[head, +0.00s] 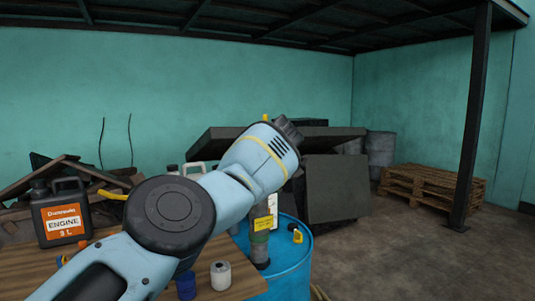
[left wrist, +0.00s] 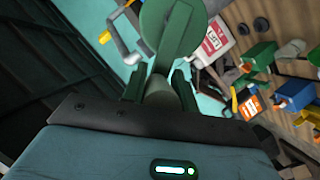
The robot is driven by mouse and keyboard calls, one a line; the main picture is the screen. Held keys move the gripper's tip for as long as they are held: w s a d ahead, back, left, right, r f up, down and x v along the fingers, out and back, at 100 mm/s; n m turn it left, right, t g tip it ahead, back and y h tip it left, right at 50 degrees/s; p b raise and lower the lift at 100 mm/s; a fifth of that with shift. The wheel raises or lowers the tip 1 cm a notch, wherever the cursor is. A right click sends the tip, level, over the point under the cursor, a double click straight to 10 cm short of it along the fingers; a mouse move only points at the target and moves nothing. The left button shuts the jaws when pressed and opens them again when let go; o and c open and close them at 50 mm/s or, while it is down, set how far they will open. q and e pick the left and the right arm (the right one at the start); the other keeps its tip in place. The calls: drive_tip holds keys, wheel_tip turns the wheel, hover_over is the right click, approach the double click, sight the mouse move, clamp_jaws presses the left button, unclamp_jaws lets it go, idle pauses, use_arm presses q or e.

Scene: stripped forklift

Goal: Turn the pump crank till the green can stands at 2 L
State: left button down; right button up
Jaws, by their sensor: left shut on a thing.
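My left gripper (head: 288,130) is raised above the blue drum in the head view, its fingers hidden behind the wrist. In the left wrist view the left gripper (left wrist: 160,84) is shut around a grey grip beneath the green crank (left wrist: 182,25), which has a rounded end. The pump (head: 261,240), a grey upright tube with a yellow label, stands at the blue drum (head: 292,270); my arm hides its upper part. I cannot pick out the green can for sure; several green items show in the wrist view, and no fill level is readable. My right gripper is out of view.
A dark engine-oil jug (head: 62,215), a blue can (head: 186,286) and a white can (head: 220,275) stand on the wooden table (head: 240,284). Dark slabs (head: 335,190) lean behind the drum. Pallets (head: 432,187) and a post (head: 474,120) stand right. Floor there is clear.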

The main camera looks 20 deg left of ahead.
use_arm(q)
drive_tip(key=shift+w+d+r, duration=0.1)
drive_tip(key=shift+d+r, duration=0.1)
drive_tip(key=shift+r, duration=0.15)
drive_tip(key=shift+r+m, duration=0.25)
drive_tip(key=shift+m, duration=0.05)
drive_tip(key=c, duration=1.1)
unclamp_jaws()
drive_tip(key=shift+c, duration=0.2)
drive_tip(key=shift+o, duration=0.3)
drive_tip(key=shift+d, duration=0.1)
drive_tip(key=shift+f, duration=0.1)
drive_tip(key=shift+f, duration=0.1)
